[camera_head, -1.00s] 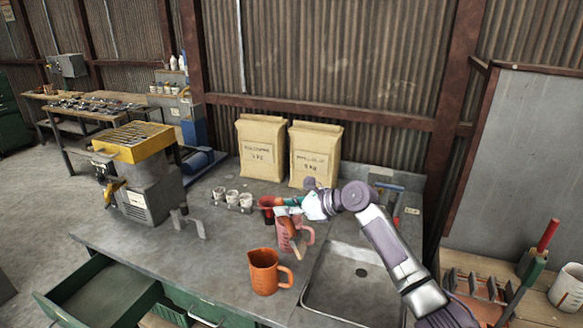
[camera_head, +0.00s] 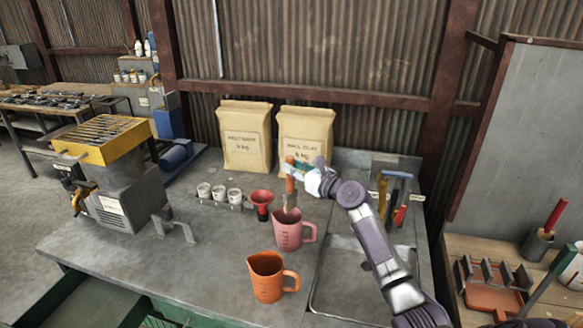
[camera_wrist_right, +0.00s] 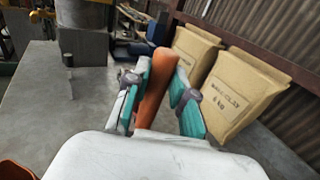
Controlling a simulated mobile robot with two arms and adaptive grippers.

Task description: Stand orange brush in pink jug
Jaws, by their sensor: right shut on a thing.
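The orange brush (camera_head: 290,186) is held upright by my right gripper (camera_head: 297,168), which is shut on its handle. Its lower end is at the mouth of the pink jug (camera_head: 288,235); I cannot tell whether it is inside the rim. The pink jug stands upright on the bench, left of the sink. In the right wrist view the brush's orange handle (camera_wrist_right: 155,88) is between the green-padded fingers (camera_wrist_right: 160,92). My left gripper is not in view.
An orange jug (camera_head: 267,280) stands in front of the pink jug. A red funnel (camera_head: 262,200) and several small white cups (camera_head: 219,194) are behind it to the left. Two paper bags (camera_head: 245,140) stand against the wall. The sink (camera_head: 350,285) is at the right.

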